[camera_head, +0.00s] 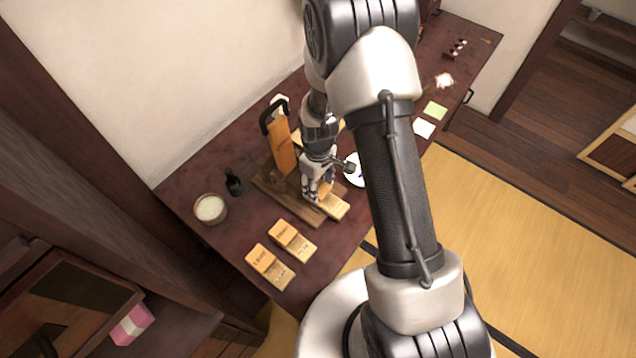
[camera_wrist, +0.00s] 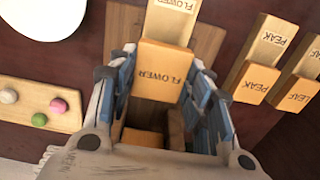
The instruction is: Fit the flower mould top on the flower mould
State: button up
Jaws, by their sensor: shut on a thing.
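My gripper (camera_head: 318,190) is low over the wooden stand on the dark table. In the wrist view its blue-padded fingers (camera_wrist: 164,75) are closed on the two sides of the flower mould top (camera_wrist: 163,70), an orange-brown block marked FLOWER. The flower mould (camera_wrist: 172,20), a paler wooden piece also marked FLOWER, extends beyond the top; it also shows in the head view (camera_head: 334,208) beside the fingers. The top covers the mould's near part in the wrist view. I cannot tell whether the two are seated together or a small gap remains. The fingers mostly hide the top in the head view.
The wooden stand (camera_head: 280,192) lies under the mould. Peak (camera_head: 293,240) and leaf (camera_head: 268,266) moulds lie nearby. A white bowl (camera_head: 210,208), dark bottle (camera_head: 233,182) and tall orange lever piece (camera_head: 281,145) stand around. A white plate (camera_wrist: 45,14) and sweets tray (camera_wrist: 60,97) lie on the other side.

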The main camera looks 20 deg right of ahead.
jog(key=shift+f+b, duration=0.55)
jog(key=shift+f, duration=0.2)
jog(key=o, duration=1)
jog(key=shift+o, duration=0.2)
jog(key=shift+r, duration=0.1)
notch_tip(320, 180, up, 12)
